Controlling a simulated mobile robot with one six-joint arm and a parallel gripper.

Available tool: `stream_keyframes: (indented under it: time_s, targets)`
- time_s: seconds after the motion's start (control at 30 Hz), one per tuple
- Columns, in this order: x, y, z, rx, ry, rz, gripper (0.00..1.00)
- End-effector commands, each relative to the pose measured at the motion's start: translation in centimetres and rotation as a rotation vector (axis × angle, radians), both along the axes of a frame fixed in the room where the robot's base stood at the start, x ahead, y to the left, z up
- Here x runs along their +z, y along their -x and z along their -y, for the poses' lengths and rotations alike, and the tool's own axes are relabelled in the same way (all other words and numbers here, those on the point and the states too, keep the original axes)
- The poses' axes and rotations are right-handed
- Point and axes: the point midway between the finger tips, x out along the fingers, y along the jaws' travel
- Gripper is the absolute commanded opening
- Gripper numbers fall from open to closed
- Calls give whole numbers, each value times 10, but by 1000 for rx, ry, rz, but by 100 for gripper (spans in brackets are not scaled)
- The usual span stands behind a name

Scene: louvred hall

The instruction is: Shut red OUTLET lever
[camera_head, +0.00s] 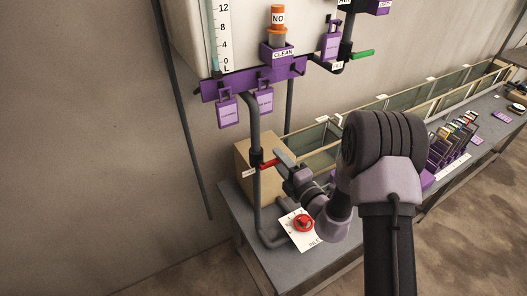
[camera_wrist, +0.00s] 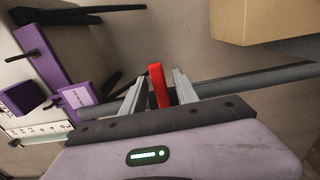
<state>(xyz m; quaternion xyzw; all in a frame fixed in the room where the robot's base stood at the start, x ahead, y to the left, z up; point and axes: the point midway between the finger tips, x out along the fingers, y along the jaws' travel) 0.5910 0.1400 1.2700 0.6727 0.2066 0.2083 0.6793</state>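The red lever (camera_head: 268,164) sticks out to the right from a dark valve body on the grey vertical pipe (camera_head: 257,205). A small white tag (camera_head: 249,173) beside it is too small to read. My gripper (camera_head: 281,158) is at the lever, reaching in from the right. In the wrist view the red lever (camera_wrist: 158,86) stands between the two grey fingers of my gripper (camera_wrist: 160,88). Gaps show on both sides of the lever, so the fingers are open around it. The lever's base is partly hidden by the gripper body.
A red round knob (camera_head: 303,222) sits on a white plate on the grey bench, below my gripper. A cardboard box (camera_head: 254,150) stands behind the pipe. Purple tags (camera_head: 228,112) hang from the tank bracket above. A green lever (camera_head: 362,54) is at upper right.

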Motion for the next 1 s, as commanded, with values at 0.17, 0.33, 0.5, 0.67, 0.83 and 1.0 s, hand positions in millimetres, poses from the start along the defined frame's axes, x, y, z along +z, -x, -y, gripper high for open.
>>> stream_keyframes:
  time_s: [0.17, 0.33, 0.5, 0.67, 0.83, 1.0]
  targets:
    - [0, 0, 0, -1, 1, 1, 42]
    - [0, 3, 3, -2, 2, 1, 42]
    - [-2, 26, 20, -4, 1, 0, 42]
    - [-2, 47, 34, -4, 1, 1, 42]
    - [0, 58, 40, -1, 1, 1, 42]
    - [1, 58, 40, -1, 2, 1, 42]
